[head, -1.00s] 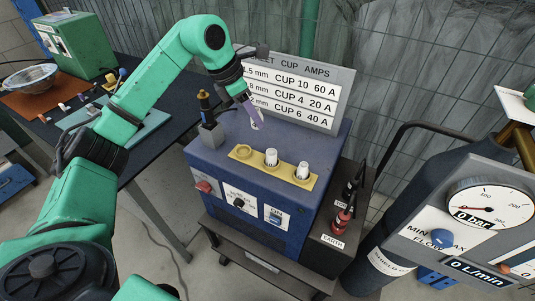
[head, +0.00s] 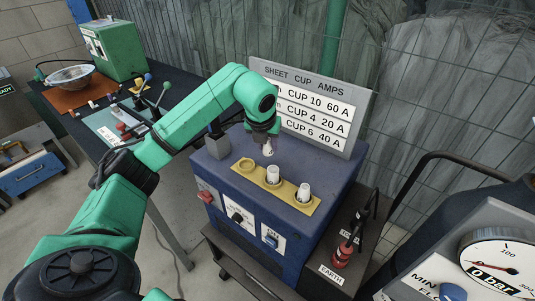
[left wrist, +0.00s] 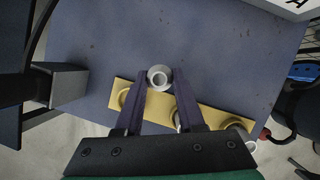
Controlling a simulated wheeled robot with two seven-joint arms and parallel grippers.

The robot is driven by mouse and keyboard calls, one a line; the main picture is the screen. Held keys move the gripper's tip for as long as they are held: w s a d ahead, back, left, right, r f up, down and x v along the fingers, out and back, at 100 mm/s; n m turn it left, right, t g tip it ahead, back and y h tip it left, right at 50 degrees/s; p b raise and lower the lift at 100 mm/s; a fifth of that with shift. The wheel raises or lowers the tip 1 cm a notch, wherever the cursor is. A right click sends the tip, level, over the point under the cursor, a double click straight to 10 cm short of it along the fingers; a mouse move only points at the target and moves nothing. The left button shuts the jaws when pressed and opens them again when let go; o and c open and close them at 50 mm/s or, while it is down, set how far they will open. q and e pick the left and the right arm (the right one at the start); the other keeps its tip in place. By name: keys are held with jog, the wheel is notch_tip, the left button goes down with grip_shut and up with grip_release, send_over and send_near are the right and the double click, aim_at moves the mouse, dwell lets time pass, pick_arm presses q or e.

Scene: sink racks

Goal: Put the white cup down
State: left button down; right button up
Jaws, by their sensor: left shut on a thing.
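My left gripper (head: 265,138) is shut on a small white cup (head: 268,150) and holds it over the blue box's top, behind the yellow rack. In the left wrist view the cup (left wrist: 160,78) sits between the two purple fingertips. The yellow rack (head: 256,174) has a ring-shaped place at its left end that is empty (head: 245,165). A middle white cup (head: 273,174) and a right white cup (head: 304,192) stand upright in the other places. Whether the held cup touches the box top, I cannot tell. My right gripper is not in view.
The blue box (head: 325,175) carries a sign board (head: 313,108) with cup and amp numbers at its back. A grey block (head: 210,147) stands left of the rack. A red-and-black connector (head: 342,255) and a gauge (head: 490,268) are on the right.

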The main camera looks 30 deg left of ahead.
aim_at(266, 153)
pick_arm(q)
notch_tip(266, 153, down, 4)
jog(key=shift+s, duration=0.15)
jog(key=shift+f, duration=0.15)
jog(key=c, duration=0.5)
grip_release()
